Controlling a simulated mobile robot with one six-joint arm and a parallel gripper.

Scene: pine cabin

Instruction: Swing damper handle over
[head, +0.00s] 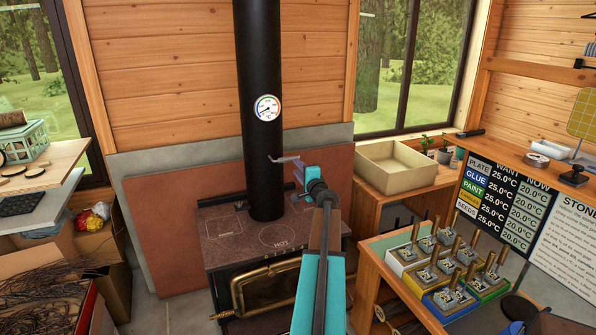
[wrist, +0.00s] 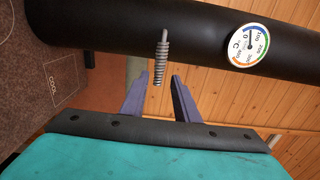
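The damper handle (head: 284,158) is a short grey rod on the right side of the black stovepipe (head: 260,60). In the wrist view the handle (wrist: 160,60) has a coiled grip and sticks out from the pipe (wrist: 110,35) toward me. My gripper (head: 298,172) is just right of and below the handle in the head view. In the wrist view its two purple-grey fingers (wrist: 160,76) are apart, and the handle's free end appears between the fingertips. I see no finger touching it; the exact depth is hard to judge.
A round gauge (head: 267,108) sits on the pipe above the handle. The stove top (head: 225,245), marked HOT, is below. A cream box (head: 390,170) stands on the right bench, and a block of several tool-like handles (head: 440,265) stands nearer right.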

